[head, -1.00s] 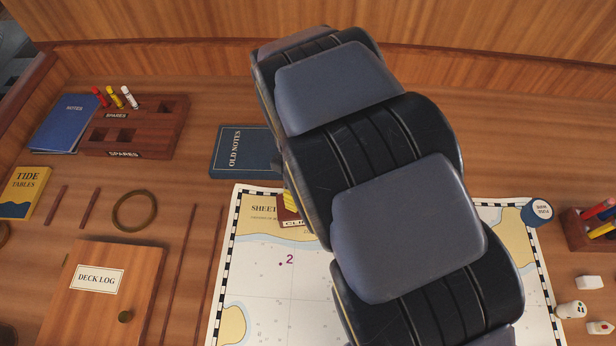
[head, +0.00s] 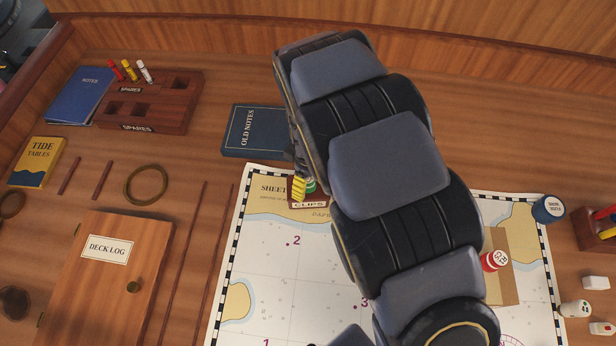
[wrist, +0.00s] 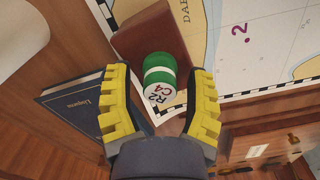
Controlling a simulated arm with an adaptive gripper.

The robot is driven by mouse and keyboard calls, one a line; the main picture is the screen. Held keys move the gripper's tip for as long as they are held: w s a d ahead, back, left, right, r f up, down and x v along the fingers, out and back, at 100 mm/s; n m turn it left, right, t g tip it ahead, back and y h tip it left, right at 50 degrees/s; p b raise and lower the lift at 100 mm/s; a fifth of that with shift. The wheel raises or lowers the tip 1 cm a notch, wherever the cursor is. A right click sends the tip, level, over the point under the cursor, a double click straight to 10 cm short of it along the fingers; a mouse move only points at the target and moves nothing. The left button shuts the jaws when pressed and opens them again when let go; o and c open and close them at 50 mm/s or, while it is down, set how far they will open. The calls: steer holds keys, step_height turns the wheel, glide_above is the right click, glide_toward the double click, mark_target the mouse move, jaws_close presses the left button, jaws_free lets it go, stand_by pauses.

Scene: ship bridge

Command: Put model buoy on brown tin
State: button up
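My gripper (wrist: 160,115) is open, with one yellow finger on each side of a green-and-white cylinder (wrist: 160,78) marked "R2 C4". Narrow gaps seem to show beside it. In the head view one yellow finger (head: 298,188) shows by the brown CLIPS box (head: 309,205), with a bit of green beside it; my arm hides the rest. In the wrist view a brown block (wrist: 138,42) is right behind the cylinder. A red-and-white cylinder (head: 493,261) stands on a tan square (head: 504,290), right of my arm. I cannot tell which object is the model buoy or the brown tin.
The chart (head: 262,290) lies under my arm. A blue OLD NOTES book (head: 252,130) is close to my gripper. The SPARES rack (head: 170,110), deck log (head: 95,285) and brass ring (head: 146,185) are left. A blue tin (head: 548,209) and small white objects (head: 574,308) are right.

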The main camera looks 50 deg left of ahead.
steer(key=shift+r, duration=0.1)
step_height(320, 180, up, 12)
stand_by(0.6)
steer(key=shift+w+r, duration=0.1)
steer(key=w+d+r+m, duration=0.3)
steer(key=d+r+m, duration=0.15)
steer(key=d, duration=0.55)
steer(key=w+d+r+m, duration=0.35)
steer(key=d+m, duration=0.25)
steer(key=d, duration=0.5)
steer(key=s+d+r+m+g, duration=0.1)
steer(key=s+d+r+m, duration=0.3)
steer(key=s+d+m, duration=0.8)
steer(key=d, duration=0.4)
steer(key=shift+s+d+g, duration=0.15)
steer(key=shift+d+g, duration=0.05)
steer(key=shift+g, duration=0.1)
